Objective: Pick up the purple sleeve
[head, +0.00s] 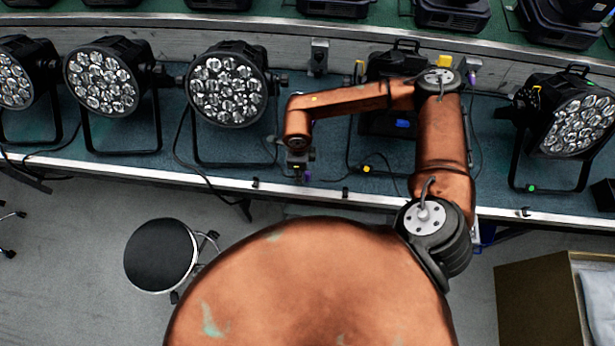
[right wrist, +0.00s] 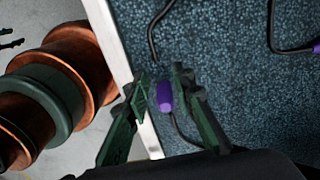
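The purple sleeve (right wrist: 164,96) sits on a dark cable over the blue carpeted surface, near its pale edge, in the right wrist view. My right gripper (right wrist: 160,90) is around it, with one green finger on either side. A narrow gap shows on the sleeve's left; its right side is close to the other finger, and I cannot tell whether they touch. In the head view my right gripper (head: 302,173) points down at the table's front edge, and bits of purple show beside it. My left gripper is in neither view.
Several black stage lights (head: 228,88) stand along the blue table (head: 210,165), with loose cables around. A black stool (head: 161,255) and a cardboard box (head: 540,300) are on the floor. More purple shows at the right edge of the wrist view (right wrist: 317,47).

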